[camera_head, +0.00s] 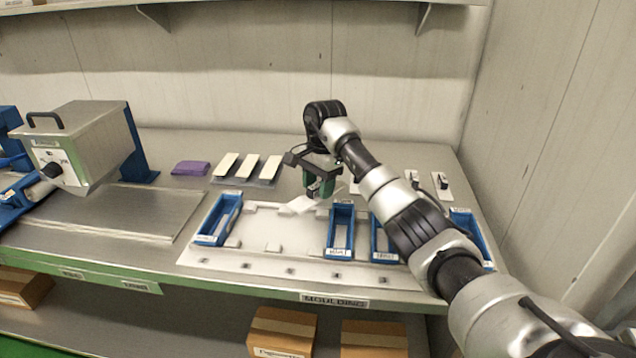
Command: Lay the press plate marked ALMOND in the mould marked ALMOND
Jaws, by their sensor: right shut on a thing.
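My right gripper (314,192) hangs above the white moulding board, shut on the small knob of a white press plate (301,204). The plate is tilted and partly hidden by the gripper. Its marking cannot be read. Blue moulds stand on the board: one at the left (218,220), one right of the middle (340,232), one beside it (384,240) and one at the far right (470,232), partly hidden by my arm. Their labels are too small to read surely. The held plate is over the gap between the left and middle moulds. My left gripper is not in view.
Two more knobbed white plates (442,186) lie at the back right. White bars (248,166) on a tray and a purple cloth (190,168) lie at the back. A machine (85,150) stands at the left. White corner blocks mark an empty mould place on the board (270,232).

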